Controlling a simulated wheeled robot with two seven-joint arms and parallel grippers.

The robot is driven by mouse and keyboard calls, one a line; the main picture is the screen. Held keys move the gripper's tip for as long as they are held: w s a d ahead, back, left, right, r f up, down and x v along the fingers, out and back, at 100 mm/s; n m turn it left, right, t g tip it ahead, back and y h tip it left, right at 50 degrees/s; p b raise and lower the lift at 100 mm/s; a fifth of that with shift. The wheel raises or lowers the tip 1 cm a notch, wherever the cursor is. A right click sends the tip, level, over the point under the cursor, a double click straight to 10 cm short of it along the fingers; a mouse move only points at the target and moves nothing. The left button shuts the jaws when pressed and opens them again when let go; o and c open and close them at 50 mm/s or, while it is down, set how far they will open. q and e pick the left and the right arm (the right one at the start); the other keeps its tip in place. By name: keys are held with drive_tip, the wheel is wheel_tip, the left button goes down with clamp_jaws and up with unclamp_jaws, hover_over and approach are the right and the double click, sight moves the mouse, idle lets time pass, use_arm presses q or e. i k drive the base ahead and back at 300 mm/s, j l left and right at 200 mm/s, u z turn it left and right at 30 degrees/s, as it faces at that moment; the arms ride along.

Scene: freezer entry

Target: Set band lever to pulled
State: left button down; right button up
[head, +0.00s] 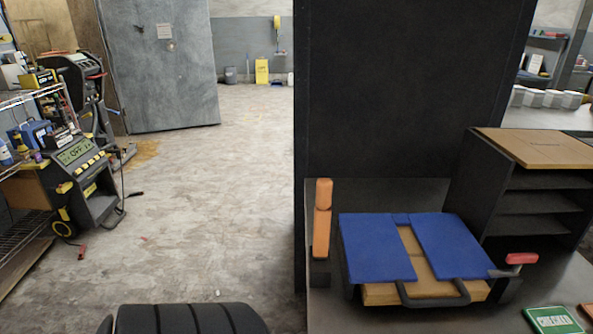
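A wrapping-type device with two blue panels (455,245) over a tan block (418,262) stands on the dark bench at the lower right. A dark bar handle (434,297) runs along its front. An upright orange handle (322,225) stands at its left side. A lever with a red grip (521,258) sticks out low at its right side, its arm close to level. Nothing is labelled, so I cannot tell which of these two is the band lever. Neither of my grippers is in view.
A dark shelf unit with a wooden top (545,147) stands behind right on the bench. A green card (551,320) lies at the front right. A wheeled machine (82,185) and wire racks line the left. The floor (220,190) between is open.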

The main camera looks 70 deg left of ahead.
sight(322, 213)
drive_tip(key=u, duration=1.95)
